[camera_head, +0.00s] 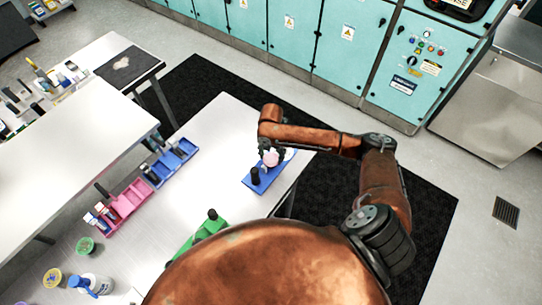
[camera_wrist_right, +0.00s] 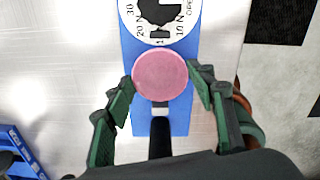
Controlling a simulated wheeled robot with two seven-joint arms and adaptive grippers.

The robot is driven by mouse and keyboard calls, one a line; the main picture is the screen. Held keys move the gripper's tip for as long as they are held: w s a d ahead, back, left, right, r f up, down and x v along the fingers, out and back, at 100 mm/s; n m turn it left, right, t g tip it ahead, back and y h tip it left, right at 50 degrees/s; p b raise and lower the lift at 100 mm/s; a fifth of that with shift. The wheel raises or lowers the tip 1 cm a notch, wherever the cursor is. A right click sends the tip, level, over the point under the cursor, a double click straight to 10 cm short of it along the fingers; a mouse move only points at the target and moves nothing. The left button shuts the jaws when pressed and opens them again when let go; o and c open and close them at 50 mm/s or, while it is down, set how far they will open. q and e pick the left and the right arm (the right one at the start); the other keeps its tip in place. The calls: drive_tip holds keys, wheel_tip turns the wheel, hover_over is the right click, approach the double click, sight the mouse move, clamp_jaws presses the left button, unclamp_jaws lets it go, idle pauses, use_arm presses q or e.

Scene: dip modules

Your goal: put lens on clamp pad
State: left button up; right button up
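The pink round lens (camera_head: 270,158) is at the fingertips of my right gripper (camera_head: 271,149), over the blue clamp base (camera_head: 262,181). In the right wrist view the lens (camera_wrist_right: 160,75) lies between the two green fingers of my right gripper (camera_wrist_right: 162,76), with a tip at each side edge. My left gripper is not in view.
A black post (camera_wrist_right: 160,137) stands on the near part of the base. Blue bins (camera_head: 160,172) and pink bins (camera_head: 125,203) stand at the left, a green device (camera_head: 203,232) in front. The white table (camera_head: 222,130) is clear left of the clamp.

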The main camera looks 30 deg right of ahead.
sight(271, 159)
drive_tip(key=o, duration=0.4)
wheel_tip(271, 159, up, 12)
drive_tip(key=shift+r+b, duration=0.15)
drive_tip(key=shift+b, duration=0.7)
